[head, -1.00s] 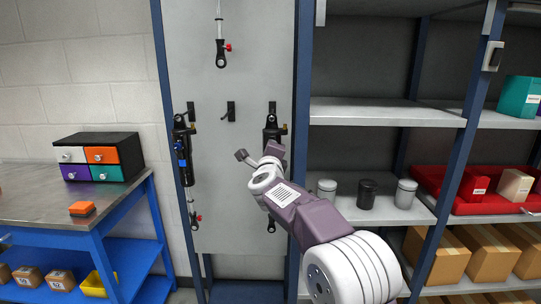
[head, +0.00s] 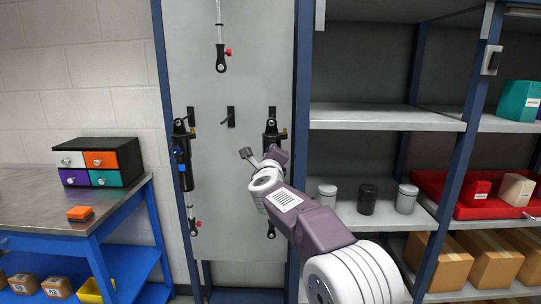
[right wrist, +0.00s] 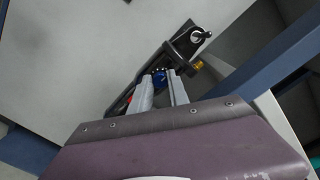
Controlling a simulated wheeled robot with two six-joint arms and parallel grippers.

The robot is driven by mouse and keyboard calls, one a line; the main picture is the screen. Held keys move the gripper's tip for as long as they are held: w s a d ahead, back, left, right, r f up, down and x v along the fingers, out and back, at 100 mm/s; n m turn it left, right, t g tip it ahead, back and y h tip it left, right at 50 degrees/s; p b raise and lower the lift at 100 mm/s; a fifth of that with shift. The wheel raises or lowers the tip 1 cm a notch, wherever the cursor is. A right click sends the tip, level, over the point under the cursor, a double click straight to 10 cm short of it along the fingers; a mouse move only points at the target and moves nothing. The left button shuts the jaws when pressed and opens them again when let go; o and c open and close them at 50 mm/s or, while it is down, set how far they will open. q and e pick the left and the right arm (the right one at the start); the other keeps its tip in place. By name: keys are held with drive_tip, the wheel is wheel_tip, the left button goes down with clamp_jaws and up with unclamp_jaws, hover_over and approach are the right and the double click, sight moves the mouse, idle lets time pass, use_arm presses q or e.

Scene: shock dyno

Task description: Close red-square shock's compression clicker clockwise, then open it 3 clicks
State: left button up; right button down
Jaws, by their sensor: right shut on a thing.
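A black shock (head: 271,130) hangs on the grey panel, its middle hidden behind my right arm. In the right wrist view its dark body (right wrist: 182,50) runs diagonally, with a brass-coloured fitting beside it. My right gripper (head: 261,158) is at this shock. I cannot make out a red square mark. Another black shock with a blue part (head: 183,155) hangs at the panel's left edge. My left gripper is not in view.
Another shock end with a red knob (head: 221,58) hangs higher on the panel, above an empty black hook (head: 230,117). Blue uprights (head: 301,90) frame the panel. Shelves with canisters (head: 367,198) stand right; a bench (head: 50,205) with a drawer box stands left.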

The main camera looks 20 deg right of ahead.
drive_tip(key=c, duration=1.3)
unclamp_jaws()
drive_tip(key=shift+o, duration=0.2)
drive_tip(key=b+v, duration=0.1)
drive_tip(key=v, duration=0.8)
drive_tip(key=shift+b, duration=0.3)
